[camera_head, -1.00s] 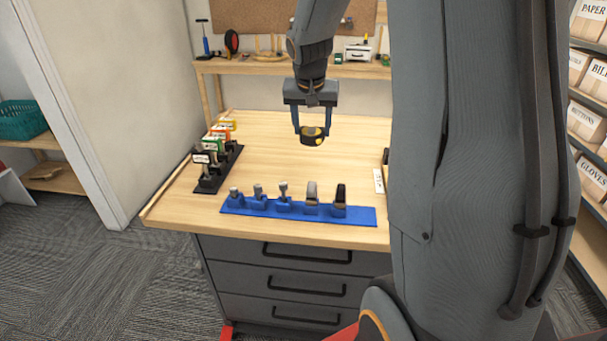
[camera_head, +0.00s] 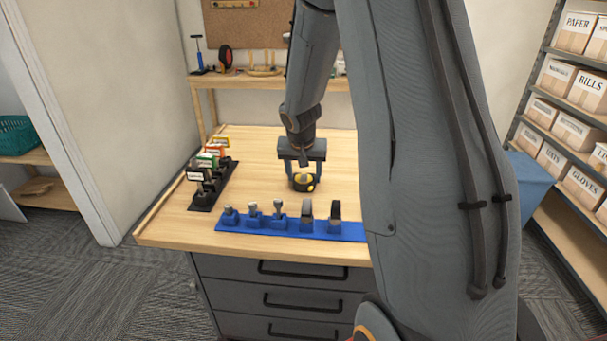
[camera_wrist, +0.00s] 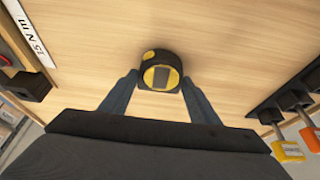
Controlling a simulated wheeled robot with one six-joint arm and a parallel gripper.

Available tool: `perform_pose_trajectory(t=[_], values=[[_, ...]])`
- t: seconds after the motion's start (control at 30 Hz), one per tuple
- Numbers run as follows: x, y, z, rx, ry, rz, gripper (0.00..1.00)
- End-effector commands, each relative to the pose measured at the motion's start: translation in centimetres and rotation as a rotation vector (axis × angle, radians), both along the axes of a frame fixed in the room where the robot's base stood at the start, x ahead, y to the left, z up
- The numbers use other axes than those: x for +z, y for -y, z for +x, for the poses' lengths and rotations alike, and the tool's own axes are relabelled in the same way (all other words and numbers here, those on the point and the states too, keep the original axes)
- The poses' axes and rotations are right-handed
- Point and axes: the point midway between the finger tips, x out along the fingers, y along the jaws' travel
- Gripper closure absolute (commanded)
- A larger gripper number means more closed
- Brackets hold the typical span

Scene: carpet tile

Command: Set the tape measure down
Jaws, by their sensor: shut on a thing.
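The tape measure (camera_head: 303,182) is small, black and yellow. My gripper (camera_head: 303,180) is shut on it, with a finger on each side, over the middle of the wooden workbench (camera_head: 262,160). In the wrist view the tape measure (camera_wrist: 160,70) sits between the two fingertips (camera_wrist: 160,82) with bare wood around it. It is at or very near the bench top; I cannot tell whether it touches.
A blue rack (camera_head: 290,224) with several tools runs along the bench's front edge. A black rack (camera_head: 214,185) with coloured-tag items stands at the left. A label strip (camera_wrist: 28,38) lies on the bench. A shelf (camera_head: 262,79) is behind. Wood around the gripper is clear.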

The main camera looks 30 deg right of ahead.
Motion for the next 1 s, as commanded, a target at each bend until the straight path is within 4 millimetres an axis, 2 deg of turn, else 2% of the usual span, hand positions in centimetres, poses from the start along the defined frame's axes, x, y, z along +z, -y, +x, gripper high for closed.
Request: perform_pose_trajectory(t=[0.33,0.37,0.47,0.83,1.0], values=[[-0.3,0.0,0.1,0.000,0.002,0.000,0.74],[-0.2,0.0,0.0,0.000,0.001,-0.001,0.41],[-0.2,0.0,0.0,0.000,0.001,-0.001,0.25],[0.1,0.0,0.0,0.000,0.001,-0.001,0.25],[1.6,-0.3,-0.3,0.000,0.005,-0.001,0.25]])
